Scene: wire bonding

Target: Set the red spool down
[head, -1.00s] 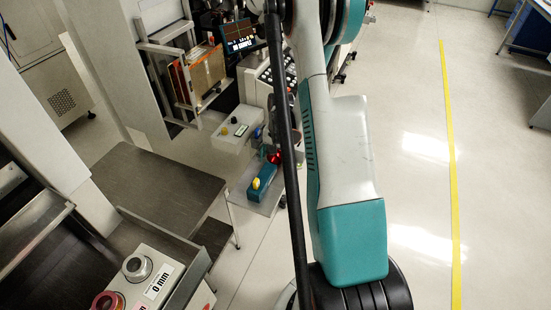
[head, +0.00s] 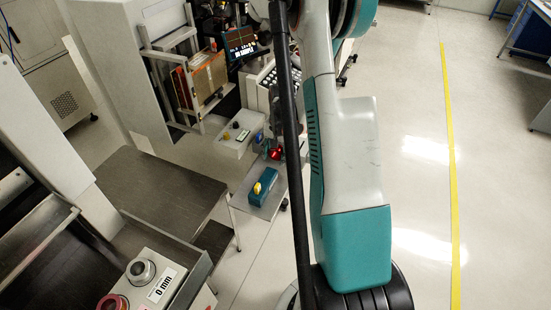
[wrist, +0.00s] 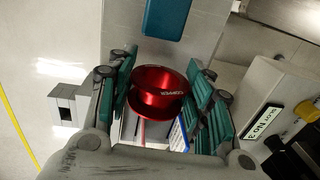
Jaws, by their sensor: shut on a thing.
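The red spool (wrist: 160,92), shiny with lettering on its side, sits between the two teal-padded fingers of my gripper (wrist: 160,78) in the wrist view. My gripper is shut on it. My arm hides most of the gripper there. A pale grey shelf (head: 268,208) carries the teal block. I cannot tell whether the spool touches the surface below it.
The teal block also shows at the top of the wrist view (wrist: 166,18). A dark table (head: 160,188) is at left.

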